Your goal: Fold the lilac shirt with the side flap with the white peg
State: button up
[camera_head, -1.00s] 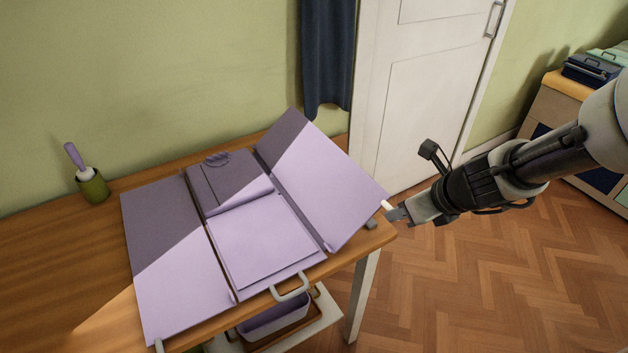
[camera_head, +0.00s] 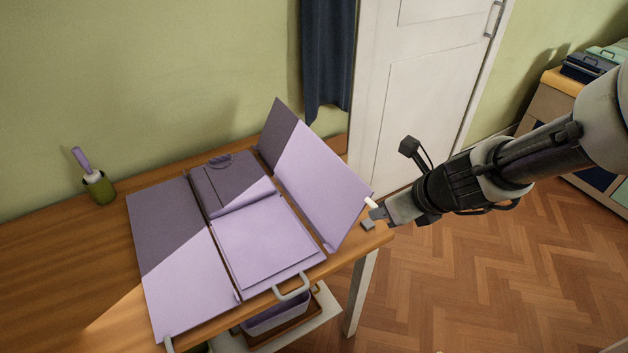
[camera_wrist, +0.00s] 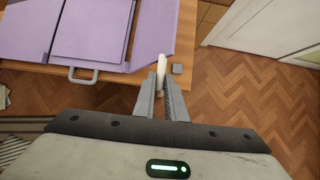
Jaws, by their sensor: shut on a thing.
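The lilac folding board lies on the table, with a left panel (camera_head: 190,290), a middle part and a right side flap (camera_head: 320,180). The flap is tilted up, its outer edge raised off the table. A white peg (camera_head: 370,203) sticks out from the flap's outer edge; it also shows in the wrist view (camera_wrist: 162,68). My gripper (camera_head: 376,210) is shut on the white peg, and in the wrist view its fingers (camera_wrist: 162,84) stand on both sides of it. The lilac shirt (camera_head: 262,240) lies flat on the middle part, in a folded rectangle.
A grey handle (camera_head: 292,287) sticks out at the board's front edge. A green pot (camera_head: 99,188) with a lilac-handled brush stands at the back left. A lilac bin (camera_head: 275,318) is below the table.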

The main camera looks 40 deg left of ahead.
jog(key=shift+s+a+r+p, duration=0.25)
jog(key=shift+s+r, duration=0.1)
jog(key=shift+s, duration=0.15)
jog(key=shift+s+a+r+p, duration=0.1)
jog(key=shift+s+r+p, duration=0.15)
jog(key=shift+s+r, duration=0.15)
jog(key=shift+s+a, duration=0.2)
jog(key=shift+s, duration=0.2)
jog(key=shift+r, duration=0.1)
jog(key=s, duration=0.1)
jog(key=s+a+r+p, duration=0.1)
jog(key=s, duration=0.1)
jog(key=shift+a, duration=0.1)
